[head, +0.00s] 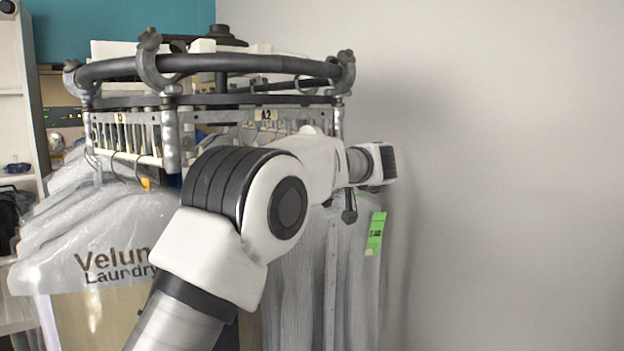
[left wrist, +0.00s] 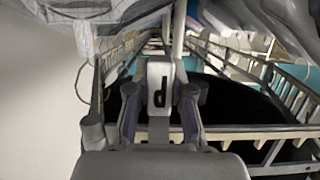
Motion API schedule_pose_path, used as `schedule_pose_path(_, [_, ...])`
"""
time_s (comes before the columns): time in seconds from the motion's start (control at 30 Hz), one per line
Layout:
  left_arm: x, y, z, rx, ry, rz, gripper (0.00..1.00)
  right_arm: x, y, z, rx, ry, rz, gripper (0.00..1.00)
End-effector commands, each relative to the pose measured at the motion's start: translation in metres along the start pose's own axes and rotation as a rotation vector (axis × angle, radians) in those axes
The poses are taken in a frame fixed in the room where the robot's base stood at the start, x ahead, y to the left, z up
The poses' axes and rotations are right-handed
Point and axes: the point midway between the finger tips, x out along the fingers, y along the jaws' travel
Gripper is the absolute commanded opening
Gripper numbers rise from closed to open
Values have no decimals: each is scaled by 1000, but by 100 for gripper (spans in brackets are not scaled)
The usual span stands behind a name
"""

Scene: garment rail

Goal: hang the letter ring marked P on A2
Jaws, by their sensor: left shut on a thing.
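In the left wrist view, my left gripper (left wrist: 160,98) is shut on the letter ring marked P (left wrist: 160,76). Its white tag sits between the two fingers, and the dark letter appears upside down, like a "d". The rail with the A2 label (head: 265,114) is on the near side of the round garment rack in the head view. My left arm crosses in front of the rack just below and right of that label, hiding part of the rail. The head view does not clearly show the fingers or the ring. My right gripper is in neither view.
The round rack (head: 205,65) has a dark top hoop and slotted rails. Plastic-covered garments (head: 95,235) hang at the left, and more hang behind my arm, one with a green tag (head: 376,232). Bare wall and free room lie to the right.

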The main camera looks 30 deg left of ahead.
Motion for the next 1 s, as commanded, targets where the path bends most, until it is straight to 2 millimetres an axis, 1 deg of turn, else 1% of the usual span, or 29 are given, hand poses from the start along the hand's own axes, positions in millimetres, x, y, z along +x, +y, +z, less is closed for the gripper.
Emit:
schedule_pose_path(0.7, [5, 0, 20, 1, 1, 1, 0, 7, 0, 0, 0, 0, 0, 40])
schedule_pose_path(0.97, [5, 0, 21, 1, 1, 1, 0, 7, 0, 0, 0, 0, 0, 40])
schedule_pose_path(1.0, [5, 0, 21, 1, 0, 1, 28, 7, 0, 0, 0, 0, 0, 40])
